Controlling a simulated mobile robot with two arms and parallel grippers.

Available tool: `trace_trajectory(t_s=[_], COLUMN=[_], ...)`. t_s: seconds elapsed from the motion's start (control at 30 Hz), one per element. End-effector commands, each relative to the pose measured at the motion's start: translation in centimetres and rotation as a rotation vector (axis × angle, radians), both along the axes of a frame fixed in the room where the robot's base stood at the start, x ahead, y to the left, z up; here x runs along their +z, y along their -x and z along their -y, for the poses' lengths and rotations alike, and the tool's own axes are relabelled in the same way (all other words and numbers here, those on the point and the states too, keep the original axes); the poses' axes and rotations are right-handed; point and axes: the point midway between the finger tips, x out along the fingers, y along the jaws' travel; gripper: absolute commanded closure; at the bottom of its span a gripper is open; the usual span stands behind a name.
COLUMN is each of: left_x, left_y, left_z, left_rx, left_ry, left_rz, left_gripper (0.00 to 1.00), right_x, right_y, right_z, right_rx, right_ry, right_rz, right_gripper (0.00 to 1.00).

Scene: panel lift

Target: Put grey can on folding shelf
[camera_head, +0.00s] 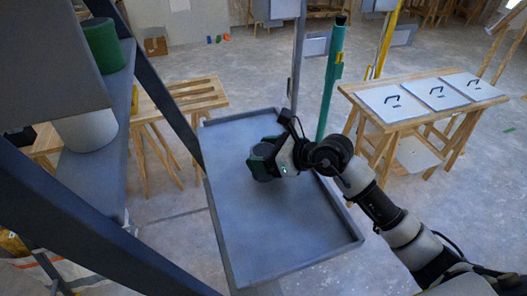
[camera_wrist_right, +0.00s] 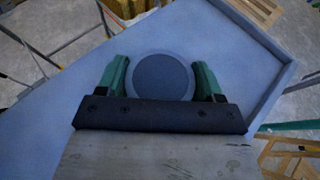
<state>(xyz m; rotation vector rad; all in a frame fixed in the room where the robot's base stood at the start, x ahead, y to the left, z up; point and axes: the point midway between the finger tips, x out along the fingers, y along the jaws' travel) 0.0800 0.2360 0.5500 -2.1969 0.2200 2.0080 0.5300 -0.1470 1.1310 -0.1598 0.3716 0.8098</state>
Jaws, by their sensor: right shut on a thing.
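The grey can (camera_wrist_right: 162,77) is a round, dark grey-blue top between the two green fingers of my right gripper (camera_wrist_right: 162,80) in the right wrist view. My right gripper (camera_head: 262,162) is shut on the can in the head view, where the can (camera_head: 263,171) is mostly hidden by the fingers. Both are over the grey folding shelf (camera_head: 265,235), a flat tray with a raised rim. I cannot tell whether the can touches the shelf surface. The shelf also fills much of the right wrist view (camera_wrist_right: 215,50). My left gripper is not in view.
A dark rack on the left holds a green can (camera_head: 102,45) and a white cylinder (camera_head: 88,132). A wooden table (camera_head: 430,105) with several white panels stands at the right. A green post (camera_head: 331,80) rises behind the shelf. The shelf's front part is bare.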

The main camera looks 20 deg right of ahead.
Motion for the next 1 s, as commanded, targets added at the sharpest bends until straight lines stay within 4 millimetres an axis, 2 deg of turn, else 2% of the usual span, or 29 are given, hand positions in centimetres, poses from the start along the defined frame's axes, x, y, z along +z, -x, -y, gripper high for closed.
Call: trace_trajectory(t_s=[0.07,0.1,0.27,0.6,0.73,1.0], left_x=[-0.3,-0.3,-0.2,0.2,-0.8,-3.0], left_y=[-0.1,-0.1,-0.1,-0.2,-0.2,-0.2], left_z=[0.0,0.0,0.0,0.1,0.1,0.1], left_rx=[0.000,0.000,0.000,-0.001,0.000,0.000], left_ry=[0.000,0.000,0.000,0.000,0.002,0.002], left_rz=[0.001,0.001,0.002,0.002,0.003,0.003], left_gripper=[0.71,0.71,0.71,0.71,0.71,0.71], right_x=[-0.3,-0.3,-0.2,0.3,0.4,2.5], right_y=[0.0,0.0,0.0,0.0,1.2,4.9], right_z=[0.0,0.0,0.0,0.1,1.4,5.5], right_rx=[0.000,0.000,0.000,-0.001,-0.002,-0.003], right_ry=[0.000,0.000,0.000,0.000,0.003,0.005], right_rz=[0.001,0.000,0.000,0.000,0.000,0.000], right_gripper=[0.63,0.30,0.08,0.08,0.08,0.08])
